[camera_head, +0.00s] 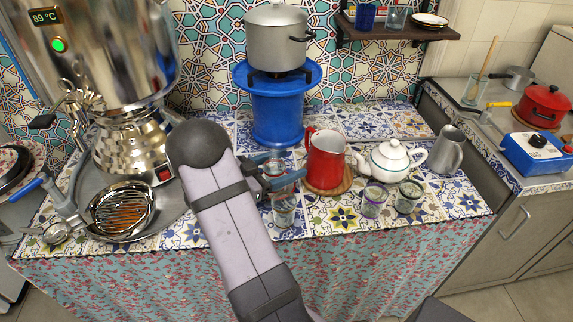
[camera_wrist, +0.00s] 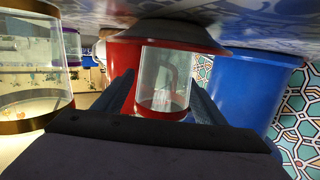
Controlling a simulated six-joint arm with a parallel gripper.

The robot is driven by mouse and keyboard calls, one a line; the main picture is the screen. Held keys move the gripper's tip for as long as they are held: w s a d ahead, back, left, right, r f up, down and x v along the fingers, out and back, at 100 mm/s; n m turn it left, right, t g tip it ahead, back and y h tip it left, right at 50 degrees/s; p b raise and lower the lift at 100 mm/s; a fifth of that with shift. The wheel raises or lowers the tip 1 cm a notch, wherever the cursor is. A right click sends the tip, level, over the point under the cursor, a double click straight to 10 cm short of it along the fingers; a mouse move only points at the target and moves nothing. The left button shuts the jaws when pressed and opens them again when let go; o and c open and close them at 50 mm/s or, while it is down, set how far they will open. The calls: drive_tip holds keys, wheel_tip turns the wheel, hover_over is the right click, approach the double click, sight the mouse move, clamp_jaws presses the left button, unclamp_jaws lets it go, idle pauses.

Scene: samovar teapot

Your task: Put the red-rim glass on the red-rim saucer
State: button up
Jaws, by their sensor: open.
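The red-rim glass (camera_wrist: 165,75) is clear and empty-looking, with a red band at its rim. It stands between the two fingers of my gripper (camera_wrist: 160,84) in the wrist view, which shows the scene upside down. The fingers are apart, one on each side of the glass; contact is unclear. In the head view my gripper (camera_head: 289,165) is low over the tiled counter, and the glass (camera_head: 274,166) is partly hidden by the fingers. A saucer (camera_head: 430,20) is on the wall shelf, but its rim colour is too small to tell.
A red pitcher (camera_head: 326,160) on a wooden trivet stands close right of my gripper. A gold-rim glass (camera_wrist: 28,70) is nearby, and a purple-rim glass (camera_head: 373,199) stands further right beside a white teapot (camera_head: 390,160). A blue stand (camera_head: 277,115) is behind; the samovar (camera_head: 125,145) is left.

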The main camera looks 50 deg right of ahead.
sight(265, 172)
drive_tip(key=shift+s+a+f, duration=0.1)
drive_tip(key=shift+s+f, duration=0.1)
drive_tip(key=shift+f, duration=0.45)
drive_tip(key=shift+w+r+p, duration=0.15)
drive_tip(key=shift+r+p, duration=0.15)
drive_tip(key=shift+r, duration=0.25)
drive_tip(key=v, duration=1.2)
drive_tip(key=shift+w+r+b, duration=0.15)
drive_tip(key=shift+r+b, duration=0.15)
drive_tip(key=shift+w, duration=0.1)
